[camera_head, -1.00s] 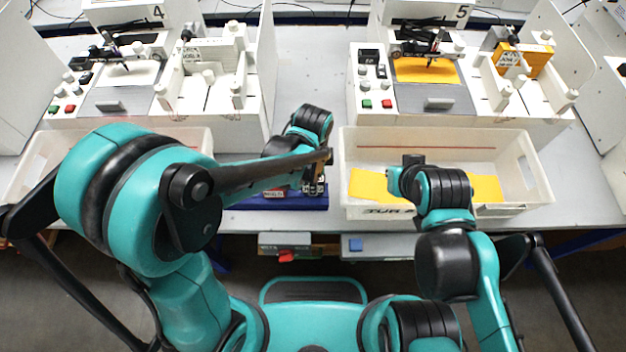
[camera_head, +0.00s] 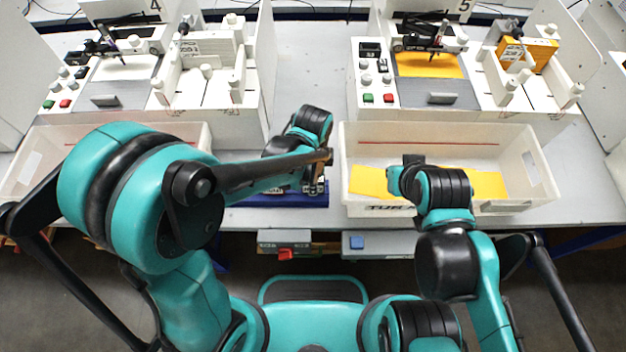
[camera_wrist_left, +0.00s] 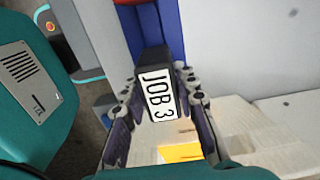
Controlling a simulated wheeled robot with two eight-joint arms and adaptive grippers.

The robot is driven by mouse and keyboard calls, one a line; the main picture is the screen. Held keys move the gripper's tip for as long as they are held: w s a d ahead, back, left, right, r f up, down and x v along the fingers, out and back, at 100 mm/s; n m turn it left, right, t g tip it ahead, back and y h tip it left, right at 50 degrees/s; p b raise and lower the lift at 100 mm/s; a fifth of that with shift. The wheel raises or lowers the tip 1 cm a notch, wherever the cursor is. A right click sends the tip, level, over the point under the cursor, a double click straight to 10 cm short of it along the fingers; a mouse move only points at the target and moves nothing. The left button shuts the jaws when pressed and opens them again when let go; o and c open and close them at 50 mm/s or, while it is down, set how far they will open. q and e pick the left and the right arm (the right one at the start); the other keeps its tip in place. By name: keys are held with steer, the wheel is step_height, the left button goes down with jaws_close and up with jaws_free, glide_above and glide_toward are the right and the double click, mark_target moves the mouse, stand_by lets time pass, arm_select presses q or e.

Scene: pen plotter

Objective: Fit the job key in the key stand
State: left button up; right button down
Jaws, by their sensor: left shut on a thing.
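The job key (camera_wrist_left: 158,92) is a dark block with a white label reading JOB 3. It sits between the two fingers of my left gripper (camera_wrist_left: 160,78), which is shut on it. In the head view my left gripper (camera_head: 316,184) is over the right part of the low blue base (camera_head: 265,197), which appears to be the key stand. My arm hides part of that base. Blue also shows just beyond the key in the left wrist view; I cannot tell whether the key touches it. My right gripper (camera_head: 402,178) is over the right tray, its fingertips unclear.
The white right tray (camera_head: 532,172) holds yellow sheets (camera_head: 370,181); another tray (camera_head: 30,168) stands at left, partly behind my arm. Plotter 4 (camera_head: 105,95) and plotter 5 (camera_head: 440,92) stand behind. Bare grey table (camera_head: 305,75) lies between them.

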arm_select(q)
steer(key=shift+f+b, duration=0.3)
steer(key=shift+f, duration=0.1)
steer(key=o, duration=1.2)
steer(key=shift+c, duration=0.2)
step_height(320, 180, up, 12)
steer(key=shift+r, duration=0.1)
steer(key=s+a+r+n+t, duration=0.1)
steer(key=s+a+n+t, duration=0.1)
steer(key=a+n, duration=0.7)
steer(key=s+a+r+n+t, duration=0.1)
steer(key=s+a+n+t, duration=0.2)
steer(key=a+n+t, duration=0.2)
steer(key=a+n, duration=0.3)
steer(key=n, duration=0.1)
steer(key=shift+a, duration=0.4)
